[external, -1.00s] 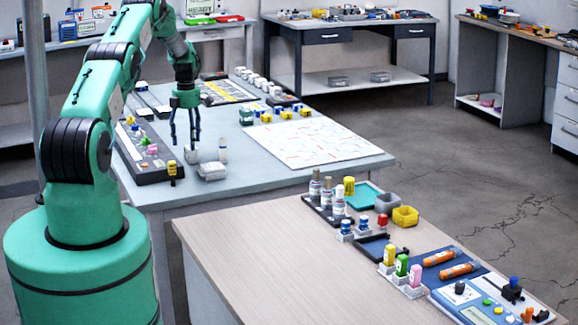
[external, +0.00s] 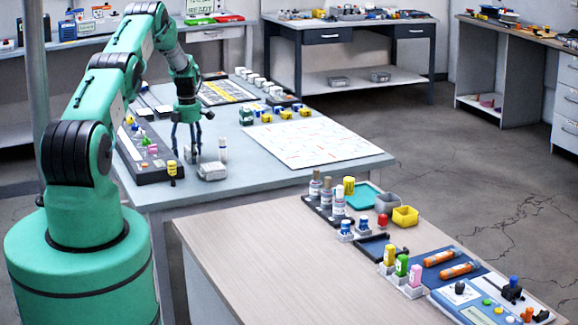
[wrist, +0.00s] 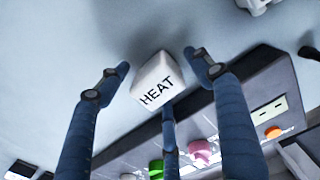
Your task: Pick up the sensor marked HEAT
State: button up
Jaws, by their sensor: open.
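The sensor marked HEAT (wrist: 154,82) is a small white block with black letters on one face. In the wrist view it sits between the spread fingers of my gripper, on the pale blue-grey table. My gripper (external: 187,156) is open and points down over the near left part of that table in the external view. Its dark blue fingers are around the block, with visible gaps at the left and right fingers. The third finger's tip is close to the block's lower edge; I cannot tell if it touches. In the external view the fingers largely hide the block.
A dark panel (wrist: 240,108) with coloured knobs lies close beside the block. A light grey box (external: 212,172) and a small upright white piece (external: 222,150) stand right of my gripper. A white patterned sheet (external: 315,143) lies farther right. A wooden table (external: 250,235) is in front.

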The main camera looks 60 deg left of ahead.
aim_at(189, 147)
jog(key=c, duration=1.4)
jog(key=shift+r, duration=0.1)
notch_tip(189, 147, up, 10)
jog(key=shift+f+p, duration=0.1)
jog(key=shift+p, duration=0.35)
